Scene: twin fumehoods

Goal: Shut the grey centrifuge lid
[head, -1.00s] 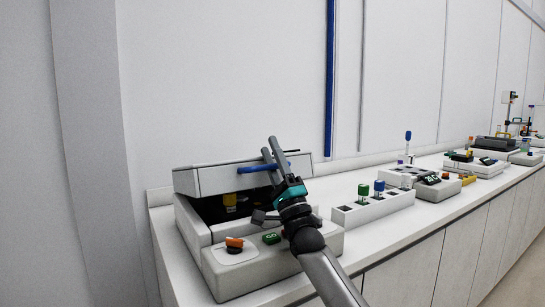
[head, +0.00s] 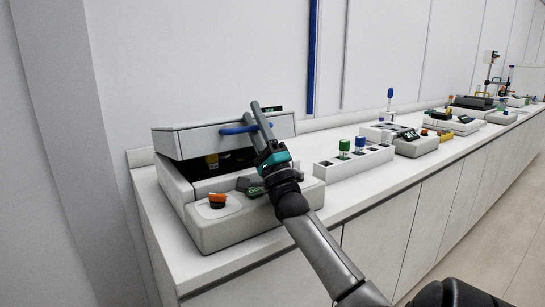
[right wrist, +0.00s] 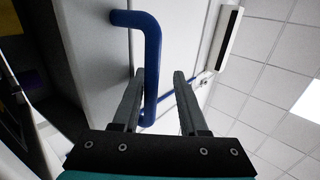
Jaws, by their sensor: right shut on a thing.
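The grey centrifuge (head: 225,232) stands at the near left end of the bench. Its lid (head: 190,144) is partly raised, with a dark gap under its front edge. A blue bar handle (head: 232,130) is on the lid's front; it also shows in the right wrist view (right wrist: 152,50). My right gripper (head: 251,110) is shut on this handle, with its fingers on either side of the bar in the right wrist view (right wrist: 159,72). The gripper hides part of the handle and lid front. My left gripper is not in view.
More equipment lines the bench beyond. A wall is behind.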

